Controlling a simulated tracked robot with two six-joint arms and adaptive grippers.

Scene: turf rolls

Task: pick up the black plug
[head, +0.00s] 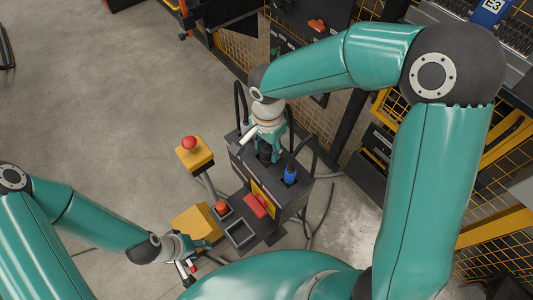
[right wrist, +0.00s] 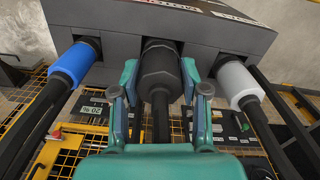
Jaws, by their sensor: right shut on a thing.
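The black plug (right wrist: 160,68) stands in the middle socket of a dark box (right wrist: 215,38) in the right wrist view, its black cable running down toward me. My right gripper (right wrist: 159,82) is shut on it, one finger on each side. A blue plug (right wrist: 76,62) sits in the socket to the left and a white plug (right wrist: 238,82) in the one to the right. In the head view my right gripper (head: 265,150) is over the box top, hiding most of the black plug. My left gripper (head: 190,262) is low at the left; its finger gap is unclear.
The box (head: 292,207) carries a red switch (head: 256,206) and an open tray (head: 240,234). A yellow box with a red button (head: 190,143) stands left of it. Yellow mesh fencing (head: 320,118) is behind and to the right. Grey floor at the left is clear.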

